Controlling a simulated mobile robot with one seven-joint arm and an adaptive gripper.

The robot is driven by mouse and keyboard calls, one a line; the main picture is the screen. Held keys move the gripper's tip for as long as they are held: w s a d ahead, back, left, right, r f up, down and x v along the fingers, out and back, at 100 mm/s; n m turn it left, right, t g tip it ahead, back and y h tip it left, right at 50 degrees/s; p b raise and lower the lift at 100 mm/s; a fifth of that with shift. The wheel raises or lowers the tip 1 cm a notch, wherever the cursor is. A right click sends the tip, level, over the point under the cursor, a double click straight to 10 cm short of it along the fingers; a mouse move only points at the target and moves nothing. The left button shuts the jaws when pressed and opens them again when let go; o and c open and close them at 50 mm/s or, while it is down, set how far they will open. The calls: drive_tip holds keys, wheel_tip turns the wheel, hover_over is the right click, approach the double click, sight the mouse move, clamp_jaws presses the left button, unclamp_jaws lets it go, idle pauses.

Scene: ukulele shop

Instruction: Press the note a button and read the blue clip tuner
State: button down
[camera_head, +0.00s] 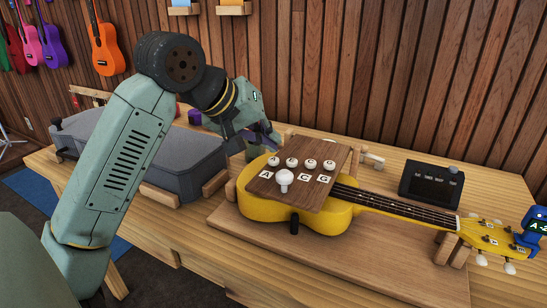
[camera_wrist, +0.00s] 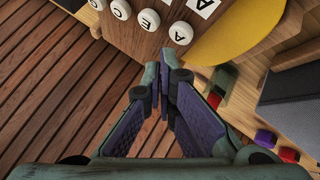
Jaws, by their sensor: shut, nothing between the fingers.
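A yellow ukulele (camera_head: 272,212) lies on a wooden base, with a brown board (camera_head: 330,160) across its body. The board carries a row of round white buttons. The button lettered A (camera_wrist: 181,33) is nearest my gripper in the wrist view; it appears to be the leftmost button (camera_head: 274,160) in the head view. The blue clip tuner (camera_head: 535,218) sits on the headstock at the right edge. Its small screen shows a green A and further marks too small to read surely. My gripper (camera_wrist: 166,75) is shut and empty, apart from the A button, beside the board's left end.
A grey instrument case (camera_head: 190,155) lies left of the ukulele on the workbench. A dark device with knobs (camera_head: 430,183) stands behind the neck. A white peg (camera_head: 284,179) stands on the board before the buttons. Colored ukuleles hang at the back left.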

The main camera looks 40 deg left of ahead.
drive_tip(key=shift+r+p, duration=1.35)
drive_tip(key=shift+r, duration=1.15)
